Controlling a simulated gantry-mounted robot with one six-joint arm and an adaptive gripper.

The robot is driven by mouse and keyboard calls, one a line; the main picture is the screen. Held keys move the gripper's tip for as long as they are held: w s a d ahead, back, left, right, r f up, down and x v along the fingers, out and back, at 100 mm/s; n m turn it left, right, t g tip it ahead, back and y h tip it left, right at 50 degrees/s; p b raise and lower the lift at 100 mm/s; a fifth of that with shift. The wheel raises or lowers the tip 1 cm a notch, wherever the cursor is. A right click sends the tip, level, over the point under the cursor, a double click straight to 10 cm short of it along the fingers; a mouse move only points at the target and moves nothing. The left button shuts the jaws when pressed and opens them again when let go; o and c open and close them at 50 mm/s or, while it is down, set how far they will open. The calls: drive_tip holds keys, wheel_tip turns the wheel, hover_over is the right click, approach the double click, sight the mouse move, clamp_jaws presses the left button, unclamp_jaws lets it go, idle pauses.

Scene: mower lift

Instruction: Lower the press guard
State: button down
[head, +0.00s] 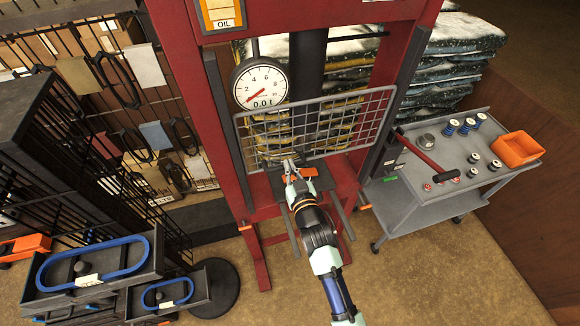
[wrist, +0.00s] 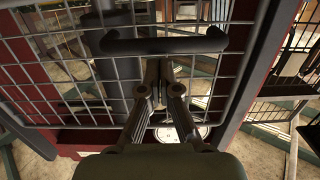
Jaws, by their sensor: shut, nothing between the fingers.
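The press guard (head: 345,120) is a grey wire mesh panel across the red press frame (head: 185,95), between its two uprights. It stands raised above the press's lower arms and fills much of the wrist view (wrist: 225,85). Its dark bar handle (wrist: 165,44) runs across the top of the wrist view. My gripper (head: 289,164) is at the guard's lower edge in the head view. Its fingers (wrist: 160,70) are together and empty, with the tips close to the handle. I cannot tell whether they touch it. The gripper hides part of the lower edge in the head view.
A grey cart (head: 440,190) with a red-handled hammer (head: 425,155) and an orange bin (head: 516,149) stands right. The floor (head: 430,270) in front is clear.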

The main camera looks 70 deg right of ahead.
drive_tip(key=shift+f, duration=0.15)
wheel_tip(320, 180, down, 26)
drive_tip(key=b, duration=2.2)
drive_tip(key=shift+b, duration=0.3)
drive_tip(key=shift+s+f, duration=0.1)
drive_tip(key=shift+f, duration=0.1)
wheel_tip(320, 180, up, 6)
drive_tip(key=a+p, duration=0.1)
drive_tip(key=p, duration=0.4)
drive_tip(key=b+v, duration=0.1)
drive_tip(key=v, duration=0.8)
drive_tip(key=shift+s+f, duration=0.35)
drive_tip(key=shift+s, duration=0.1)
drive_tip(key=shift+a, duration=0.15)
